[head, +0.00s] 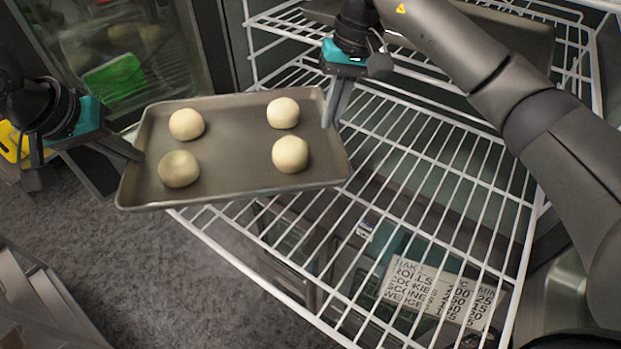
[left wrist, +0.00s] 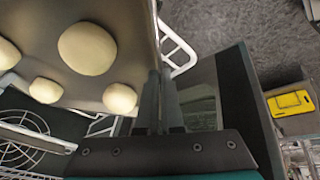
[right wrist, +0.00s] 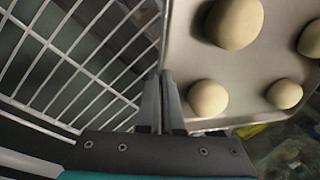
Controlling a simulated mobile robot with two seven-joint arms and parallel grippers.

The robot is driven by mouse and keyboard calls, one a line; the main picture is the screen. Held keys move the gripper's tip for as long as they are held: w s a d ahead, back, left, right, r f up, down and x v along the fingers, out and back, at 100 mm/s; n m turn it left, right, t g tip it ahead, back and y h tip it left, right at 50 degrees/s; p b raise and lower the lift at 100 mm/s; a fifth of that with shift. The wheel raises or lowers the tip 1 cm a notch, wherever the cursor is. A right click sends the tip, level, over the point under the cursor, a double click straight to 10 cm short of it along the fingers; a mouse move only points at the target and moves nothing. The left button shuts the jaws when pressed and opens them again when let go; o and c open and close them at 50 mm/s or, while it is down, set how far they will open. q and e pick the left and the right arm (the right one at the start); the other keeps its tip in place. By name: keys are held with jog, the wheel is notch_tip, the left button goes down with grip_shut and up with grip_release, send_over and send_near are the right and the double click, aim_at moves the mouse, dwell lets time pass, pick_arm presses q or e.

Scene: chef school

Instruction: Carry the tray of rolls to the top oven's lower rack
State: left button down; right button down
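The grey metal tray (head: 225,160) carries several pale round rolls (head: 290,154) and looks tilted in the head view. My left gripper (head: 138,154) is shut on its left rim; the tray rim (left wrist: 154,30) meets the fingers in the left wrist view. My right gripper (head: 331,120) is shut on its right rim; the tray (right wrist: 178,60) also meets those fingers. The tray's right part overlaps a white wire rack (head: 440,190) in the picture. Its left part is over the floor. Whether it touches the rack cannot be told.
Another wire rack (head: 268,22) is higher up, with a dark tray (head: 500,38) at the top. The visible lower rack is bare. A lettered sign (head: 437,295) shows through its wires. A glass door (head: 110,50) stands behind the left side. A round fan guard (left wrist: 22,150) shows in the left wrist view.

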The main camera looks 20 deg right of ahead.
aim_at(139, 175)
pick_arm(q)
jog(key=shift+a, duration=0.25)
